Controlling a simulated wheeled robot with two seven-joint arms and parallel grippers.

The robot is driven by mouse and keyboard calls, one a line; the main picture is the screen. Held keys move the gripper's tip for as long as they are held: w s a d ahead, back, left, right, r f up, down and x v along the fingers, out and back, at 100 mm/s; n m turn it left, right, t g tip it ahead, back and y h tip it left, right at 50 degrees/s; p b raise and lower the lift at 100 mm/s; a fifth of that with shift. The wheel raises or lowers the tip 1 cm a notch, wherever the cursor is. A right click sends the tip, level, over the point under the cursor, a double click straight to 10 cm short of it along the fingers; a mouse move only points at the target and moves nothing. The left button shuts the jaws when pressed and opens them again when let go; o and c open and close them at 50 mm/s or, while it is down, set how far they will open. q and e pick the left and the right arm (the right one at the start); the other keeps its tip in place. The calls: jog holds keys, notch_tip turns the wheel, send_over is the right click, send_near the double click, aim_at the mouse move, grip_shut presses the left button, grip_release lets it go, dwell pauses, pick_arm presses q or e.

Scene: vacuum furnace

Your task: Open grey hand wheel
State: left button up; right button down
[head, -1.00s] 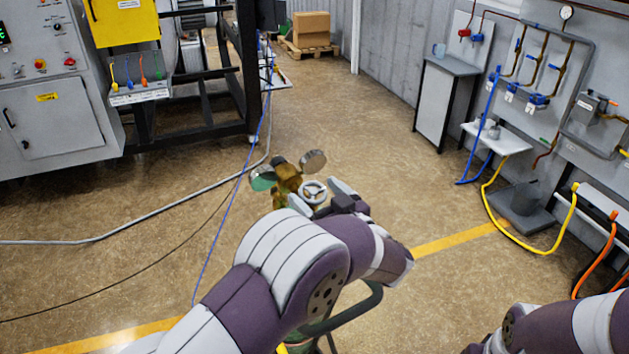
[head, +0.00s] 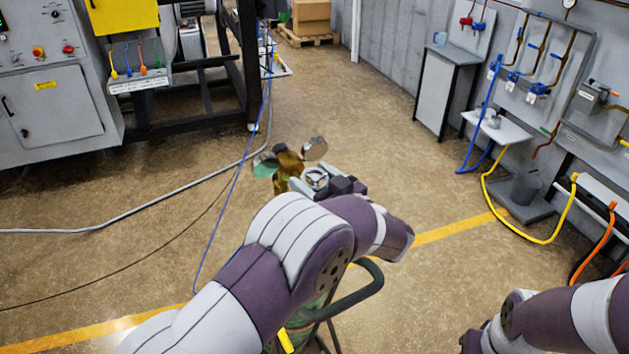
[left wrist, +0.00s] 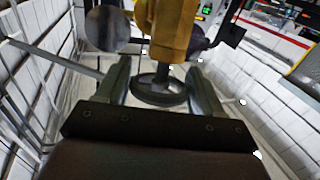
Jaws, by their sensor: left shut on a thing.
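The grey hand wheel (head: 316,179) sits on the near side of a brass valve body (head: 289,163) with round gauges (head: 314,148) around it. In the left wrist view the wheel (left wrist: 160,90) lies between the two fingers, below the yellow valve body (left wrist: 172,30). My left gripper (head: 318,183) is shut on the hand wheel, one finger on each side of its rim.
The valve stands above a green cylinder on a cart with a dark handle (head: 345,300). A blue hose (head: 222,235) and a grey cable (head: 120,218) cross the floor at left. A bench with a yellow hose (head: 505,222) is at right. The floor between is clear.

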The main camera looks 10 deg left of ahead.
pick_arm(q)
jog(key=n+g+y+b, duration=0.1)
jog(key=n+g, duration=0.2)
jog(key=shift+f+g+y, duration=0.1)
jog(key=shift+g+y, duration=0.2)
jog(key=shift+y, duration=0.1)
jog(key=shift+n+g+y+b, duration=0.5)
jog(key=shift+n+g, duration=0.9)
jog(key=shift+g, duration=0.2)
jog(key=o, duration=1)
